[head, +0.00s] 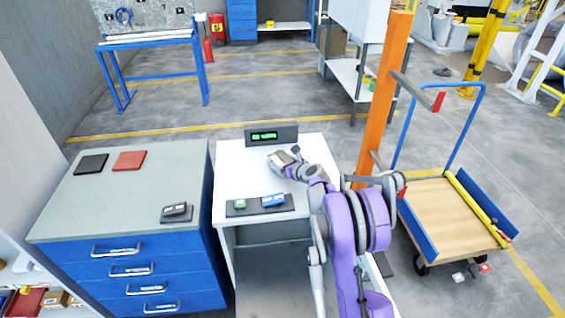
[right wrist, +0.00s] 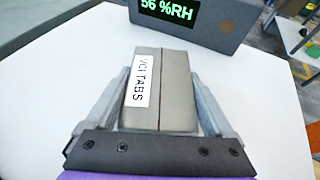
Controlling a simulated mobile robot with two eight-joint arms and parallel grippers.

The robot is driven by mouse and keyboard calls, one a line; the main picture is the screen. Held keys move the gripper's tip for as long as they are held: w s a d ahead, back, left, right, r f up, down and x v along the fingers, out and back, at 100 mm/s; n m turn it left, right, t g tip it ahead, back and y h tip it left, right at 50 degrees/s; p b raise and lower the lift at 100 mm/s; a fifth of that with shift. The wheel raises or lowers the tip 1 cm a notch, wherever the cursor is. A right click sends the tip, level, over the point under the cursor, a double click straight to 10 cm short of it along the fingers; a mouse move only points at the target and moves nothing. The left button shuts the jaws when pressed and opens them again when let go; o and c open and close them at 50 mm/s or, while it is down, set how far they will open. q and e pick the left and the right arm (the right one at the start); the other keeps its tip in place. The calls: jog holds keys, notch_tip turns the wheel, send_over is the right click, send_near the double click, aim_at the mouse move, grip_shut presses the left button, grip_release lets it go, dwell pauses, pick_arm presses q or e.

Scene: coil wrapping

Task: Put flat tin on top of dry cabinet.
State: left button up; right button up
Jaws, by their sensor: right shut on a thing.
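The flat tin is a grey box with a white "VCI TABS" label (right wrist: 158,90). It shows in the right wrist view between the fingers of my right gripper (right wrist: 163,110), which is shut on it. In the head view, my right gripper (head: 287,162) is over the back part of the white dry cabinet (head: 245,168). The cabinet top also fills much of the right wrist view (right wrist: 60,115). The tin is just in front of the cabinet's humidity display; I cannot tell whether it touches the top. My left gripper is not in view.
The dark display (head: 271,135) stands at the cabinet's back edge. A dark mat (head: 257,208) with a green and a blue item lies at its front. A blue drawer cabinet (head: 120,200) is on the left. An orange post (head: 383,95) and a flat cart (head: 452,215) are on the right.

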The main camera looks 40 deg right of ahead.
jog(key=o, duration=1.3)
jog(key=shift+f, duration=0.1)
jog(key=shift+s+r, duration=0.1)
jog(key=shift+r, duration=0.2)
jog(key=v, duration=1.2)
jog(key=shift+f, duration=0.1)
jog(key=a+n, duration=0.3)
jog(key=a, duration=0.1)
jog(key=s+a+n+g+y, duration=0.1)
jog(key=a+n, duration=0.1)
jog(key=a, duration=0.2)
jog(key=a+r+n+y, duration=0.1)
jog(key=a+n, duration=0.2)
jog(key=a, duration=0.2)
jog(key=shift+s+n+g, duration=0.15)
jog(key=shift+n+g, duration=0.15)
jog(key=shift+g, duration=0.1)
jog(key=s+a+f+n+g+y, duration=0.1)
jog(key=s+a+n+g, duration=0.1)
jog(key=s+a+n, duration=0.6)
jog(key=s+a+n+g+y, duration=0.1)
jog(key=s+a+n+g, duration=0.1)
jog(key=s+a+n, duration=0.55)
jog(key=s+a+f+n+g+h, duration=0.1)
jog(key=s+a+n, duration=0.4)
jog(key=s+n, duration=0.5)
jog(key=shift+a+f+n+g+h, duration=0.35)
jog(key=shift+f+n+g, duration=0.65)
jog(key=shift+n, duration=0.85)
